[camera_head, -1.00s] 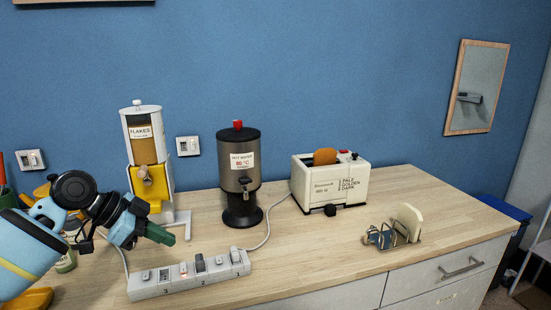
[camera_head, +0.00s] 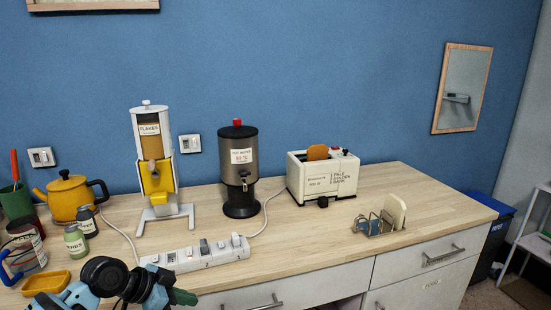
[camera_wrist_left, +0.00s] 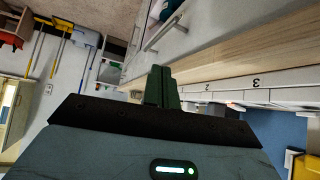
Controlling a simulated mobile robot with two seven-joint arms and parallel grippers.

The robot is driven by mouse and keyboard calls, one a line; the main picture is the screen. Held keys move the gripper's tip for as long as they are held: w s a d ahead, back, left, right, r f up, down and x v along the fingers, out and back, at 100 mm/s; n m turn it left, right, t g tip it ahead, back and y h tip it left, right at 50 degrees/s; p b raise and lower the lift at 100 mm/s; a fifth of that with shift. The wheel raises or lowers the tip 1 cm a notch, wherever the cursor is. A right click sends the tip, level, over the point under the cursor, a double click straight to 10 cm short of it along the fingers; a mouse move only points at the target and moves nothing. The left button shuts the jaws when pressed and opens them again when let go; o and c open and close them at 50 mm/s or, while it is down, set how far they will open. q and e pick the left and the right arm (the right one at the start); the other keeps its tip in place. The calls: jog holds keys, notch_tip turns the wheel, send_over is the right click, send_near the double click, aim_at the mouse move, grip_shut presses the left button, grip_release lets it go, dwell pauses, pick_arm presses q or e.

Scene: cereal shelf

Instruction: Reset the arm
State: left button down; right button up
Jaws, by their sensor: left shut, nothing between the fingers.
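My left gripper (camera_head: 184,297) is low at the bottom edge of the head view, in front of the counter's front edge and below the power strip. Its green fingers are shut with nothing between them. In the left wrist view the closed fingers (camera_wrist_left: 159,88) point toward the drawer fronts, with the counter edge and power strip to the right. My left arm comes in from the lower left. My right gripper is not in view.
On the counter (camera_head: 290,252) stand a power strip (camera_head: 196,257), flakes dispenser (camera_head: 152,155), hot water dispenser (camera_head: 239,165), toaster (camera_head: 322,175) with bread, and a wire rack (camera_head: 375,224). A yellow teapot (camera_head: 68,197), jars (camera_head: 76,240) and a yellow dish (camera_head: 46,283) are at left.

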pick_arm(q)
jog(key=s+d+f+n+t+y+p, duration=0.1)
jog(key=s+d+f+n, duration=0.15)
jog(key=s+f, duration=0.65)
jog(key=s+d+f+n+t+y, duration=0.1)
jog(key=s+f+n, duration=0.2)
jog(key=s+f, duration=0.55)
jog(key=s+a+f+n+t+y, duration=0.1)
jog(key=s+f+n, duration=0.1)
jog(key=s, duration=0.8)
jog(key=s+a+f+n+y, duration=0.1)
jog(key=s+f, duration=0.3)
jog(key=s, duration=0.7)
jog(key=shift+s+a+f+n+t+y+p, duration=0.2)
jog(key=shift+a+n+t+y+p, duration=0.2)
jog(key=shift+a+y, duration=0.35)
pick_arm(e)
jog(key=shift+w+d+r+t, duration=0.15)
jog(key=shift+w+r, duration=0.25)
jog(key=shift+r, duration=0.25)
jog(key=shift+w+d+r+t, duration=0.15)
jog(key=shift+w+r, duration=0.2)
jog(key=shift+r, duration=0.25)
